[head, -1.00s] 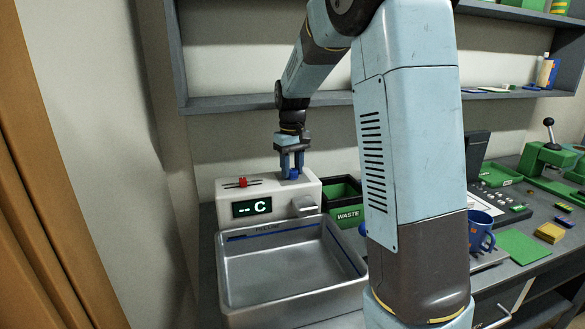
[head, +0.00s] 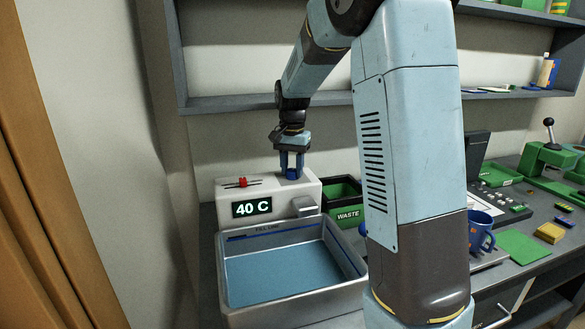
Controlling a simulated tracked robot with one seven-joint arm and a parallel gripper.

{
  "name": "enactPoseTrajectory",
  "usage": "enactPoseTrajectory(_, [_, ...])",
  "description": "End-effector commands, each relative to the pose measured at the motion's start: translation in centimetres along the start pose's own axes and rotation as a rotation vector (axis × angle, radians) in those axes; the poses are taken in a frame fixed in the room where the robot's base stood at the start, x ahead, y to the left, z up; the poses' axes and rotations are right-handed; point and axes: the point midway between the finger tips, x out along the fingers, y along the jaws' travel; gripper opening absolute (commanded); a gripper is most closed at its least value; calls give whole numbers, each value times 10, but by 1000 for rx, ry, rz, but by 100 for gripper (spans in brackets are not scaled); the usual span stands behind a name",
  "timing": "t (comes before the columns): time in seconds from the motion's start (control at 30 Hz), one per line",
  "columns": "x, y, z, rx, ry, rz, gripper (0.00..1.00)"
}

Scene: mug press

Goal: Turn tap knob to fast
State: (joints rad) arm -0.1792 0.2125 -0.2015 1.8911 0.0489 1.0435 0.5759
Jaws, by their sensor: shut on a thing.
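The tap unit (head: 225,192) is a white box at the back of the sink, with a green display (head: 252,208) that reads "40 C". The blue tap knob (head: 292,174) sits on top of the box, at its right. My gripper (head: 291,170) points down from above and is shut on the blue knob, its fingers hiding part of it. A red knob or slider (head: 242,182) is on the box top to the left. Any marks around the blue knob are too small to read. The metal sink (head: 350,262) holds bluish water (head: 280,272).
A green bin marked "WASTE" (head: 347,214) stands right of the tap unit. A blue mug (head: 480,232), a green mat (head: 523,246) and a green lever press (head: 548,155) are on the counter at the right. A shelf (head: 230,104) runs behind my arm.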

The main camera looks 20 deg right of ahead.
Motion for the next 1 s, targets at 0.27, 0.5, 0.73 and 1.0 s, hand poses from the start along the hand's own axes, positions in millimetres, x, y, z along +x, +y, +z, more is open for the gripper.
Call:
enactPoseTrajectory(0.27, [-2, -1, -1, 121, 5, -4, 7])
enactPoseTrajectory(0.5, [-2, -1, -1, 158, 5, -4, 7])
enactPoseTrajectory(0.73, [-2, -1, -1, 161, 5, -4, 7])
enactPoseTrajectory(1.0, [-2, -1, -1, 160, 4, -4, 49])
